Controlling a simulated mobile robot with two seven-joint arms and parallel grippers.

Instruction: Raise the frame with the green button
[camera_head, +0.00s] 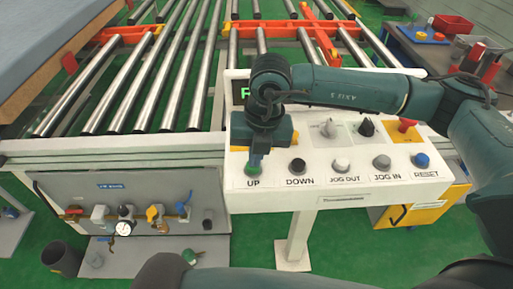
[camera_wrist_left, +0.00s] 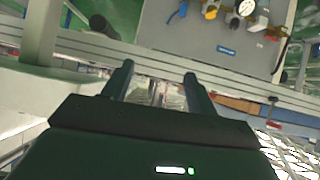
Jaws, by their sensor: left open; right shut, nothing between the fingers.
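The green button (camera_head: 253,168) sits above the UP label on the white control panel (camera_head: 325,196) in the head view. My right gripper (camera_head: 257,160) is shut and empty, pointing down right over the green button. Its tips hide the top of the button, and I cannot tell whether they touch or press it. The roller frame (camera_head: 110,148), with steel rollers and a white front rail, lies behind and left of the panel. My left gripper (camera_wrist_left: 158,86) is open and empty in the left wrist view, away from the panel buttons.
Black DOWN (camera_head: 297,166), grey JOG OUT and JOG IN, and blue RESET (camera_head: 421,160) buttons line the panel. A mattress (camera_head: 50,45) lies at upper left. A grey valve board (camera_head: 130,205) hangs below the front rail.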

